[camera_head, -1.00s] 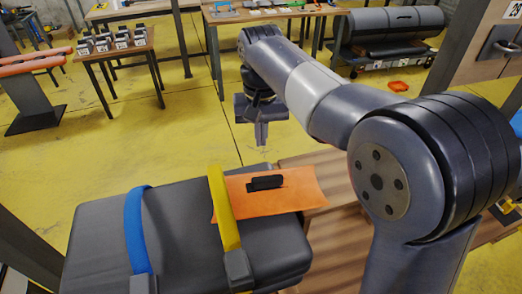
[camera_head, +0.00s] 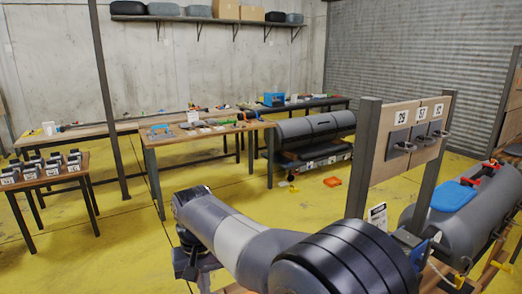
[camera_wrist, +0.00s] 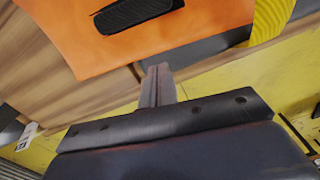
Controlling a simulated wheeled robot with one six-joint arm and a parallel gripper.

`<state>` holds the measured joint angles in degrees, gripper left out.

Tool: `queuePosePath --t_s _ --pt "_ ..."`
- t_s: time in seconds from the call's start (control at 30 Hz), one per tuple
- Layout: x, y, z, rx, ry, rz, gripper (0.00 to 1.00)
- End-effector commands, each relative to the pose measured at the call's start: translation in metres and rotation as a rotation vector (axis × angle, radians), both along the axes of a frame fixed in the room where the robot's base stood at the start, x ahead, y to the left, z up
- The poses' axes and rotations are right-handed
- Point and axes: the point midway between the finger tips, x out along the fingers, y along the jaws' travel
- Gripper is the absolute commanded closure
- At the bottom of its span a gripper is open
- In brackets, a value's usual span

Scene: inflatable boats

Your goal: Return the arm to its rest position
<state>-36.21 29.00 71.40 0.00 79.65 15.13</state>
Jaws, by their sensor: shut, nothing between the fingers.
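In the head view my arm reaches in from the bottom edge toward the left, and my gripper (camera_head: 197,272) hangs down at the lower edge, partly cut off. In the wrist view my gripper (camera_wrist: 157,85) has its fingers together with nothing between them. Beyond the fingertips lies an orange sheet (camera_wrist: 215,30) with a black handle patch (camera_wrist: 135,12) on it. A yellow strap (camera_wrist: 270,20) runs at the upper right over a dark grey surface. My fingertips appear apart from the sheet.
A wooden surface (camera_wrist: 35,60) lies beside the sheet. In the head view, a post with numbered panels (camera_head: 398,140) and a grey tube with a blue patch (camera_head: 455,195) stand at right. Worktables (camera_head: 195,135) stand farther back. Yellow floor (camera_head: 110,240) is open at left.

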Motion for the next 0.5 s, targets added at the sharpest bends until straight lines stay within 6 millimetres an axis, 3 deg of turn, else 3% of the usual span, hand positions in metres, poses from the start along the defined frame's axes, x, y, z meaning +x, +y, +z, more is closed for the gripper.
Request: queuePosePath --t_s 0.2,0.5 --pt "-0.001 -0.001 -0.041 -0.002 0.002 0.000 1.00" --pt "0.020 0.008 -0.041 0.000 -0.001 -0.001 1.00"
